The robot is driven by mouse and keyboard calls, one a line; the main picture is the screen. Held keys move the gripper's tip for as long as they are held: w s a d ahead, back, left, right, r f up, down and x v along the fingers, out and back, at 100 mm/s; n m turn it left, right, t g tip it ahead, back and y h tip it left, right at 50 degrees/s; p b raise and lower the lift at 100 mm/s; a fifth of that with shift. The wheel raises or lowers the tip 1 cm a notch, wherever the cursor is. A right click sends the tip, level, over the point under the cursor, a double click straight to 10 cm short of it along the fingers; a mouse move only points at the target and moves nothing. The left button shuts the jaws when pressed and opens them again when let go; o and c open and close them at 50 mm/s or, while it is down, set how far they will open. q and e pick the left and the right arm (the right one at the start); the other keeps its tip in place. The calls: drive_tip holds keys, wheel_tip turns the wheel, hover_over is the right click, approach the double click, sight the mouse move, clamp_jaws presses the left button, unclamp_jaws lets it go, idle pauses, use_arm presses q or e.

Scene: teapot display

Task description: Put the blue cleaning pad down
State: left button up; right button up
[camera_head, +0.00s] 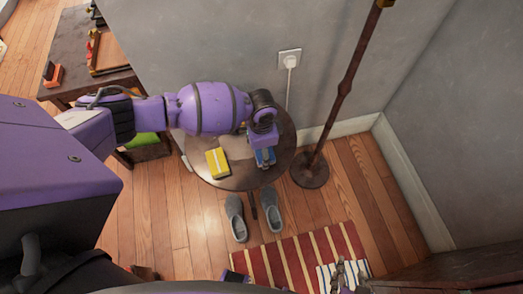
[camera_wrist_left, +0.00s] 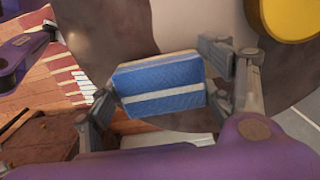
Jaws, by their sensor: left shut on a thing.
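The blue cleaning pad (camera_wrist_left: 160,84) has a pale stripe and sits between the two fingers of my left gripper (camera_wrist_left: 160,98) in the left wrist view. In the head view my left gripper (camera_head: 264,156) reaches down at the right part of the small round table (camera_head: 232,182), with the blue pad (camera_head: 266,160) below it. I cannot tell whether the pad touches the tabletop. Metal fingers of my right gripper (camera_head: 349,273) show low in the head view, far from the table; their opening is unclear.
A yellow block (camera_head: 217,163) lies on the table's left side, near a pale flat sheet (camera_head: 238,147). A dark lamp stand (camera_head: 311,170) rises right of the table. Grey slippers (camera_head: 236,219) and a striped rug (camera_head: 300,258) lie on the floor in front.

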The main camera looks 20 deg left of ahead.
use_arm(q)
drive_tip(key=shift+f, duration=0.55)
use_arm(e)
drive_tip(key=shift+s+f, duration=0.1)
drive_tip(key=shift+f, duration=0.05)
use_arm(q)
drive_tip(key=shift+f, duration=0.15)
drive_tip(key=o, duration=1.1)
drive_tip(key=shift+o, duration=0.5)
use_arm(e)
drive_tip(key=shift+s+f, duration=0.2)
drive_tip(key=shift+s, duration=0.25)
drive_tip(key=shift+d, duration=0.1)
